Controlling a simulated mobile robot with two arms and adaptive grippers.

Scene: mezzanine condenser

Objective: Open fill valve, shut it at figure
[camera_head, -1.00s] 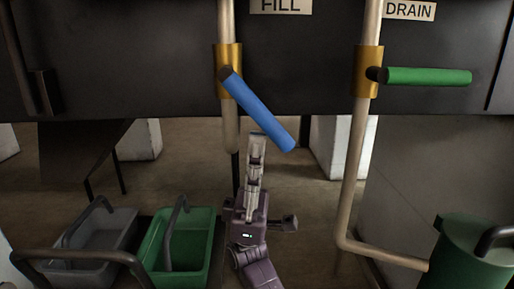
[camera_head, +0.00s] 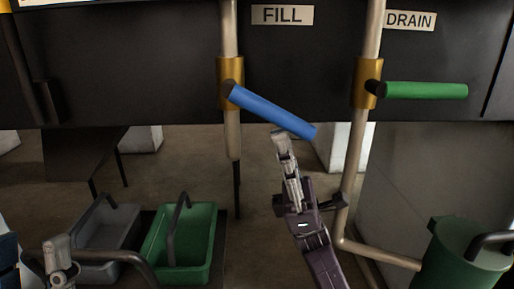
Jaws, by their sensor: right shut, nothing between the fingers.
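The blue fill valve lever (camera_head: 272,111) slopes down to the right from its brass valve body (camera_head: 230,84) on the pipe, beside the FILL sign (camera_head: 282,15). My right gripper (camera_head: 282,142) is shut and empty. Its tip is just under the outer half of the lever, touching or very close. The green drain lever (camera_head: 425,90) points level to the right beneath the DRAIN sign (camera_head: 410,20). A grey part, probably my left gripper (camera_head: 60,262), shows at the lower left by a curved bar; its fingers are unclear. No gauge figure is readable.
A grey bin (camera_head: 108,232) and a green bin (camera_head: 190,247) stand at the lower left. A green can (camera_head: 460,258) stands at the lower right by the drain pipe (camera_head: 352,190). The dark tank panel (camera_head: 130,65) spans the back.

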